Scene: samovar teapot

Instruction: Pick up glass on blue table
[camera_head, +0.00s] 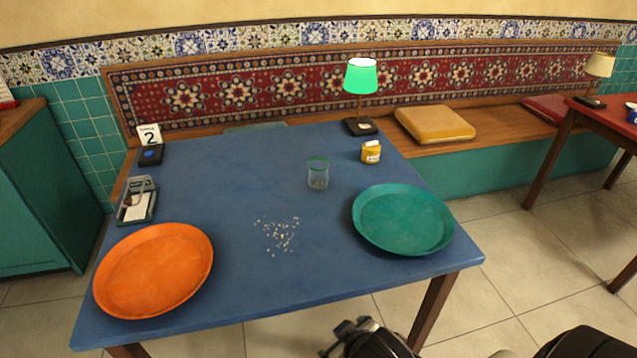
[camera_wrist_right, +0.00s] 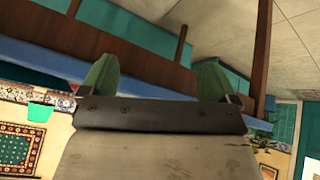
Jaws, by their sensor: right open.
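A small clear glass (camera_head: 318,174) with a green rim stands upright on the blue table (camera_head: 230,190), right of the middle and toward the back. My right gripper (camera_head: 352,328) is low in front of the table's front edge in the head view, well apart from the glass. In the right wrist view my right gripper (camera_wrist_right: 158,78) shows two green fingertips spread apart with nothing between them. The glass cannot be made out in the wrist view. My left gripper is not in view.
A teal tray (camera_head: 403,219) lies right of the glass, an orange tray (camera_head: 154,270) front left. White crumbs (camera_head: 280,234) lie between. A yellow jar (camera_head: 371,152), green-shaded lamp (camera_head: 361,78), number sign (camera_head: 150,140) and grey holder (camera_head: 137,200) also stand on the table.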

